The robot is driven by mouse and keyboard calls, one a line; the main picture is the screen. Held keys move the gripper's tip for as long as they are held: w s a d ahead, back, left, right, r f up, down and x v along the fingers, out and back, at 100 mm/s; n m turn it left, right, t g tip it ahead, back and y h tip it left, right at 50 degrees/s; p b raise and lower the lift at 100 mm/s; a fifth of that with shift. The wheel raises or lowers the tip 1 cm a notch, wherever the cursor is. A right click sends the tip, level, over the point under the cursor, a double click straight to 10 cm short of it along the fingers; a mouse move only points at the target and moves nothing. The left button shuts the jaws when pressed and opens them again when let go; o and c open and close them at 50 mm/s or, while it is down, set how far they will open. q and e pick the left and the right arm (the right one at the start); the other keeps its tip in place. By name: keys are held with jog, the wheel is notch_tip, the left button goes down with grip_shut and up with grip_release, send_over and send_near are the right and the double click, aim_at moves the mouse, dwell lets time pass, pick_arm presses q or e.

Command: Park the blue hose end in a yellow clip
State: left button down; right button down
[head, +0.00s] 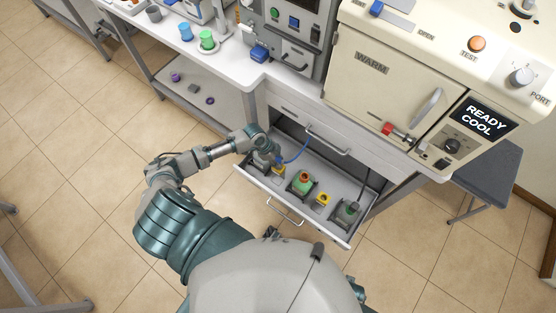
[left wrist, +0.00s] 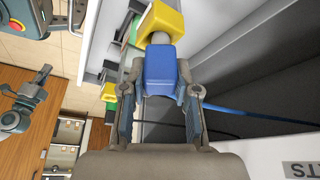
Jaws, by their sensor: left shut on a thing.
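My left gripper (head: 272,156) reaches over the left end of the open drawer. In the left wrist view its two fingers (left wrist: 161,80) are shut on the blue hose end (left wrist: 160,70), one on each side. The grey tip of the hose end points at a yellow clip (left wrist: 167,20) and overlaps it in the picture; I cannot tell whether it is inside or only in front. That clip also shows in the head view (head: 278,171), partly hidden by the gripper. The blue hose (head: 300,150) runs from the gripper up to the right. A second yellow clip (head: 322,199) stands farther right in the drawer.
The drawer (head: 340,238) also holds a green container with an orange top (head: 301,182) and a grey-topped green one (head: 348,211). The beige WARM cabinet (head: 375,75) stands at the back right, with a red fitting (head: 388,129). The floor in front is clear.

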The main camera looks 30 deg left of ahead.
pick_arm(q)
jog(key=shift+f, duration=0.3)
jog(key=shift+d+f+b, duration=0.2)
jog(key=shift+f+b, duration=0.1)
jog(key=shift+f, duration=0.3)
jog(key=c, duration=0.8)
grip_release()
jog(key=shift+r, duration=0.1)
jog(key=v, duration=1.1)
jog(key=shift+a+r, duration=0.15)
jog(key=shift+r, duration=0.2)
